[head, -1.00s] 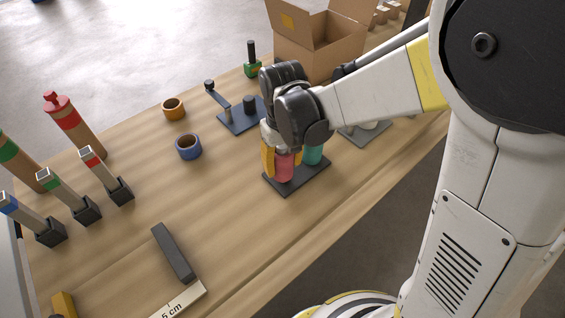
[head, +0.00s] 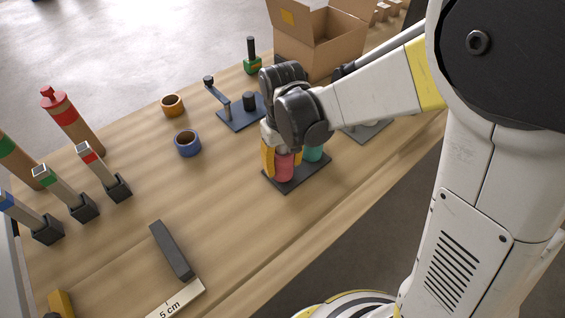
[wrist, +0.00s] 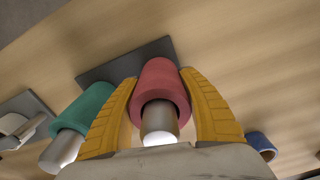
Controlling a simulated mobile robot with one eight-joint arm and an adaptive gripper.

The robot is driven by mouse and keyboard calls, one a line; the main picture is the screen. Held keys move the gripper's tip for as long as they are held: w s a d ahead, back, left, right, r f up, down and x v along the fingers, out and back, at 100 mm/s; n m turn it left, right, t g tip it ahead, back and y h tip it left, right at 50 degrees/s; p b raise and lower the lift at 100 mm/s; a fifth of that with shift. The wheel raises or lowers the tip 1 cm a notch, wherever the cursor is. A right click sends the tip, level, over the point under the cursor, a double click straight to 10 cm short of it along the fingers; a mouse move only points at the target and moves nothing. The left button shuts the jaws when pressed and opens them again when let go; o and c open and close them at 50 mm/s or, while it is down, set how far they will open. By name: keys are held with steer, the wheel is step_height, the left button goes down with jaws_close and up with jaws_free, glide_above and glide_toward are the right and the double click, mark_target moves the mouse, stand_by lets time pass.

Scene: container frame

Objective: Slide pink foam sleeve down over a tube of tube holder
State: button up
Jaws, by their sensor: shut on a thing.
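The pink foam sleeve (wrist: 161,88) is between the two yellow fingers of my gripper (wrist: 160,110), which is shut on it. A bright metal tube end (wrist: 160,125) shows inside the sleeve's near opening, so the sleeve is around the tube. In the head view the pink sleeve (head: 283,167) stands upright at the dark base of the tube holder (head: 296,184). A teal sleeve (wrist: 88,110) surrounds the neighbouring tube (wrist: 62,150). In the head view the teal sleeve (head: 313,153) is just right of the pink one. My wrist hides the tops of both tubes there.
A blue ring (head: 188,144) and an orange ring (head: 172,105) lie to the left. A dark blue fixture (head: 240,118) stands behind, and a cardboard box (head: 318,50) is at the back. A dark bar (head: 171,250) lies front left. The wood between is clear.

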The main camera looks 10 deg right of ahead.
mark_target(283, 148)
steer(key=shift+f, duration=0.3)
steer(key=o, duration=1.5)
steer(key=shift+r+p, duration=2.5)
steer(key=shift+r, duration=1.05)
steer(key=s+d+r+m+t, duration=0.1)
steer(key=s+d+r+t, duration=0.1)
steer(key=s+d+r, duration=0.1)
steer(key=s+d+r+m+t, duration=0.2)
steer(key=s+d+r, duration=0.2)
steer(key=d+r, duration=0.1)
steer(key=s+d+r+m+t, duration=0.1)
steer(key=s+d+r+t, duration=0.2)
steer(key=d+r, duration=0.1)
steer(key=shift+s+d+r+m, duration=0.15)
steer(key=shift+s+d+m, duration=0.2)
steer(key=shift+d, duration=0.4)
